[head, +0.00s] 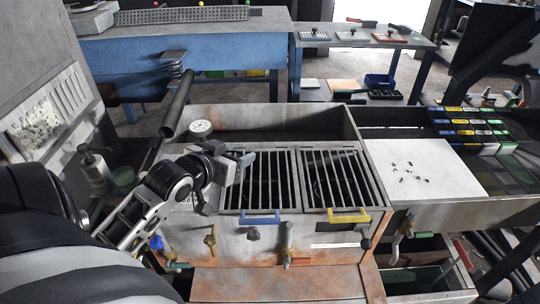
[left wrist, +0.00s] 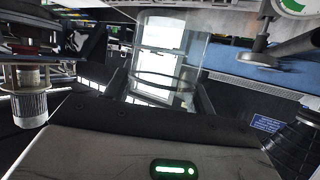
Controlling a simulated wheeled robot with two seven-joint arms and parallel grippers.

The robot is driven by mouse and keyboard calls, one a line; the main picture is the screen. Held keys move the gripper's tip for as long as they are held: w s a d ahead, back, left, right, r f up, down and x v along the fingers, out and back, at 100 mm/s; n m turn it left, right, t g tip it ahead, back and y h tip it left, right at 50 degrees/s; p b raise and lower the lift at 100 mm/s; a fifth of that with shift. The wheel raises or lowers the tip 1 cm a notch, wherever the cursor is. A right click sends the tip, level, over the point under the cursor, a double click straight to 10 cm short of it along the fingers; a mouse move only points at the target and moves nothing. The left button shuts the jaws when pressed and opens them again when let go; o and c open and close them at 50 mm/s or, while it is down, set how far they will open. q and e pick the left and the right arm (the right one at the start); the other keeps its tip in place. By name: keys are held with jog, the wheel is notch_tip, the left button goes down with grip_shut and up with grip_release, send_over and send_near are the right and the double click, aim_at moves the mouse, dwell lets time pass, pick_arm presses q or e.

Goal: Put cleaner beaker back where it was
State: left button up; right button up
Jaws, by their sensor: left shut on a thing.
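A clear glass beaker (left wrist: 172,55) stands out in the left wrist view, between the two dark fingers of my left gripper (left wrist: 165,88). The gripper is shut on it. In the head view my left gripper (head: 238,165) is over the left part of the metal machine, beside the left barred grate. The beaker is hard to make out there. My right gripper is in neither view.
The machine has two barred grates (head: 340,178), a blue handle (head: 260,217), a yellow handle (head: 349,215) and a pressure gauge (head: 200,128). A white sheet (head: 420,170) with small dark bits lies to the right. A blue bench (head: 180,58) stands behind.

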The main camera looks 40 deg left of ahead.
pick_arm(q)
jog(key=f+x, duration=0.1)
jog(key=x, duration=0.4)
jog(key=s+a+f+x, duration=0.1)
jog(key=x, duration=0.4)
jog(key=f+b+x, duration=0.1)
jog(key=x, duration=0.4)
jog(key=shift+s+a+f, duration=0.1)
jog(key=shift+a+f, duration=0.05)
jog(key=shift+a, duration=0.05)
jog(key=shift+f, duration=0.25)
jog(key=shift+w+a+f+b, duration=0.1)
jog(key=shift+w+f+b, duration=0.05)
jog(key=shift+f, duration=0.65)
jog(key=shift+w+f+b, duration=0.15)
jog(key=shift+f, duration=0.7)
jog(key=shift+f, duration=0.1)
jog(key=o, duration=1)
jog(key=shift+o, duration=0.2)
